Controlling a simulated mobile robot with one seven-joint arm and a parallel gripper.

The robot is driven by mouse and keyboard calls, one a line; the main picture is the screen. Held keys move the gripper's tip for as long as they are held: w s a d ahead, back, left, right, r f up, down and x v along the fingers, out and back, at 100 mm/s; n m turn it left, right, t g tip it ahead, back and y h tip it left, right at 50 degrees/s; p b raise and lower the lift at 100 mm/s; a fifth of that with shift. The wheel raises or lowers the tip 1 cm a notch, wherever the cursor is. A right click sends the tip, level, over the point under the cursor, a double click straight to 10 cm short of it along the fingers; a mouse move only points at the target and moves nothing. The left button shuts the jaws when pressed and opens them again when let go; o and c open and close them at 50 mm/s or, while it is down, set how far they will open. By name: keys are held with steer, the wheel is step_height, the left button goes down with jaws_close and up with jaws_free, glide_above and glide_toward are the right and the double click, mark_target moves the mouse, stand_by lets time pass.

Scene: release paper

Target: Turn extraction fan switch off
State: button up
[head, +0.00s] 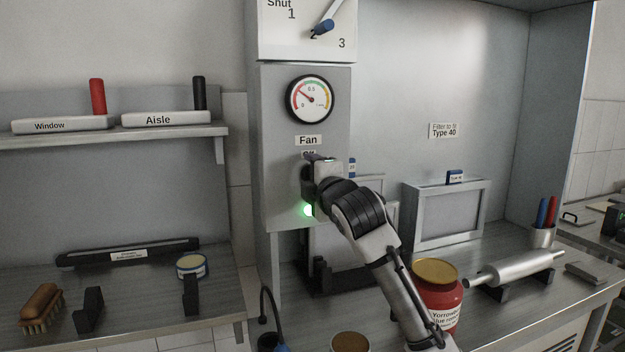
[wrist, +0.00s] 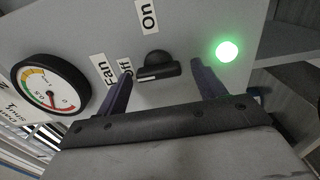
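The fan switch (wrist: 157,66) is a black knob on the grey panel, between the "Off" label (wrist: 127,70) and the "On" label (wrist: 148,15) in the wrist view. A white mark shows on the left part of its bar. The green lamp (wrist: 228,51) is lit and also shows in the head view (head: 308,210). My gripper (wrist: 163,84) is open, with one finger on each side of the knob. I cannot tell whether either finger touches it. In the head view my gripper (head: 318,158) is at the panel under the "Fan" label (head: 307,140) and hides the switch.
A dial gauge (head: 311,99) sits above the switch, and a numbered selector (head: 323,27) is higher up. A red jar (head: 438,298) stands close beside my arm. A framed filter (head: 447,215) and a metal roller (head: 515,268) are on the right counter.

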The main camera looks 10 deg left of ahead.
steer(key=b+v, duration=0.4)
steer(key=v, duration=0.9)
steer(key=shift+s+d, duration=0.3)
steer(key=shift+a, duration=0.15)
